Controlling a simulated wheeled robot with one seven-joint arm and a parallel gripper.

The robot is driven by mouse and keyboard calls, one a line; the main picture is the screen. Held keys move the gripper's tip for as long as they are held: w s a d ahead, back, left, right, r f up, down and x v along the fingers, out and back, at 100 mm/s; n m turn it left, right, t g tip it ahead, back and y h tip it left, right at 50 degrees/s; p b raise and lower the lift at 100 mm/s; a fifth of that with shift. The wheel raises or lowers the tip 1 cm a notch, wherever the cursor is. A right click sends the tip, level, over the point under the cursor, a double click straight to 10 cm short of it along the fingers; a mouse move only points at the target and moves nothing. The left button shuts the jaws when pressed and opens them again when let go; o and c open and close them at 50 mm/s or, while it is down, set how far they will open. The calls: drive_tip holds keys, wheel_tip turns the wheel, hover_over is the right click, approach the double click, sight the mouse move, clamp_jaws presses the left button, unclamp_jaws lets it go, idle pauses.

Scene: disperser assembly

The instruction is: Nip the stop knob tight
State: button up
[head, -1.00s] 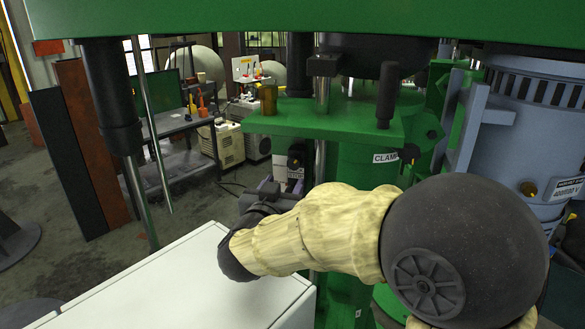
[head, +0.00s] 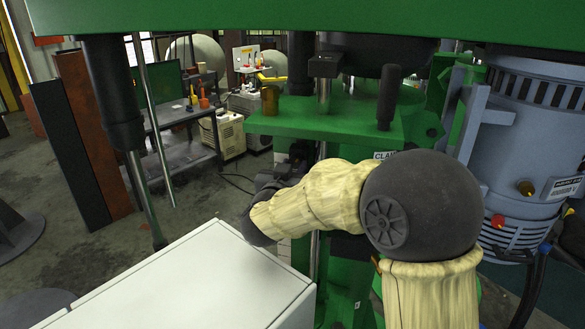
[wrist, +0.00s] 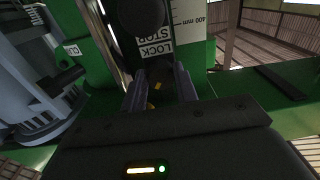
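In the wrist view my gripper (wrist: 158,78) points at the green machine column, its two grey-purple fingers apart. A dark part with small yellow marks shows between the fingers; I cannot tell whether it is the stop knob or whether the fingers touch it. A white label reading LOCK STOP (wrist: 154,40) lies just beyond the fingertips, upside down in the picture. A dark round part (wrist: 141,14) is at the top edge above the label. In the head view my gripper is mostly hidden behind my own forearm, beside the green column.
A white-topped cabinet (head: 190,285) stands at the lower left. A green bracket plate (head: 340,122) and a blue-grey motor (head: 530,125) crowd the right.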

drive_tip(key=shift+m+b, duration=0.3)
drive_tip(key=shift+b, duration=0.2)
drive_tip(key=shift+a+f+m+b, duration=0.15)
drive_tip(key=shift+m+b, duration=0.25)
drive_tip(key=shift+b, duration=0.25)
drive_tip(key=m+b, duration=0.4)
drive_tip(key=shift+b, duration=0.4)
drive_tip(key=m+b, duration=0.3)
drive_tip(key=shift+m+b, duration=0.3)
drive_tip(key=shift+m, duration=0.1)
drive_tip(key=m+b, duration=0.3)
drive_tip(key=shift+m, duration=0.3)
drive_tip(key=m+b, duration=0.5)
drive_tip(key=shift+a+r, duration=0.1)
drive_tip(key=shift+r, duration=0.1)
drive_tip(key=shift+r+m+b, duration=0.15)
drive_tip(key=shift+m+b, duration=0.55)
drive_tip(key=shift+m, duration=0.35)
drive_tip(key=shift+r+m+b, duration=0.1)
drive_tip(key=shift+m+b, duration=0.6)
drive_tip(key=shift+m, duration=0.35)
